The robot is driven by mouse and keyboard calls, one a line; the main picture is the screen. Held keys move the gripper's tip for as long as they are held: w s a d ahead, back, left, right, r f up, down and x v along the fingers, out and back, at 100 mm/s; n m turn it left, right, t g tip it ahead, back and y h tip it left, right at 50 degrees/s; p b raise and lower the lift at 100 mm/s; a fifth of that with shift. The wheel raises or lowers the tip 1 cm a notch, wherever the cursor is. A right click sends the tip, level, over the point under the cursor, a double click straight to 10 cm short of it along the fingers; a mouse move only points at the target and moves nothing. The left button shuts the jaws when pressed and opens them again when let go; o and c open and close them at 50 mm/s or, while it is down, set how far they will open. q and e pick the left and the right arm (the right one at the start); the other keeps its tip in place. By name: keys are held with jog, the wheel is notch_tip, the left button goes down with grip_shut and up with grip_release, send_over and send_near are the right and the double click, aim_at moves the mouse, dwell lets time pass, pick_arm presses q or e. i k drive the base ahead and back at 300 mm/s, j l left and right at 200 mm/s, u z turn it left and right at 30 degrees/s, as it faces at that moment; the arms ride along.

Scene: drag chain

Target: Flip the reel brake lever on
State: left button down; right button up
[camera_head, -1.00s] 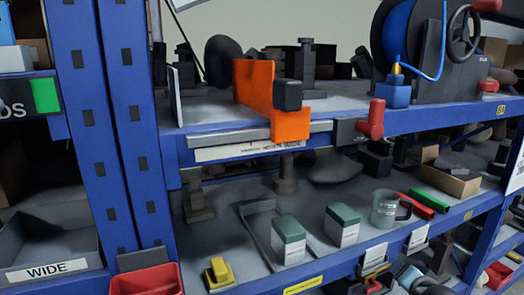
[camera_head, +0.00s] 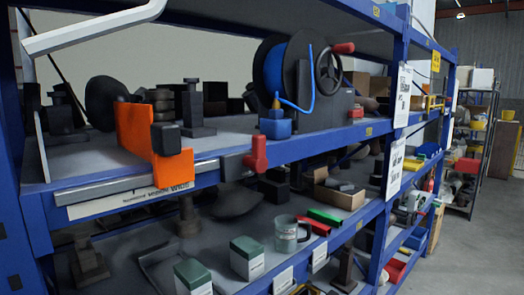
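A cable reel (camera_head: 285,75) wound with blue line stands on the upper shelf, with a black handwheel (camera_head: 328,68) on its right side. The handwheel has a red grip (camera_head: 344,48). A blue block (camera_head: 275,124) with a brass tip sits in front of the reel, and a blue line runs to it. A red lever (camera_head: 257,152) stands upright on a dark mount (camera_head: 232,167) at the shelf's front edge, below and left of the reel. I cannot tell which red part is the brake lever.
An orange bracket (camera_head: 135,128) with a black block juts over the shelf edge left of the red lever. A pale bent bar (camera_head: 95,28) crosses the upper left. The lower shelf holds green-topped boxes (camera_head: 246,258) and a clear mug (camera_head: 286,235). Open floor (camera_head: 485,240) lies right.

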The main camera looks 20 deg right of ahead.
aim_at(359, 113)
jog(key=i+l+z, duration=0.1)
jog(key=z, duration=1.1)
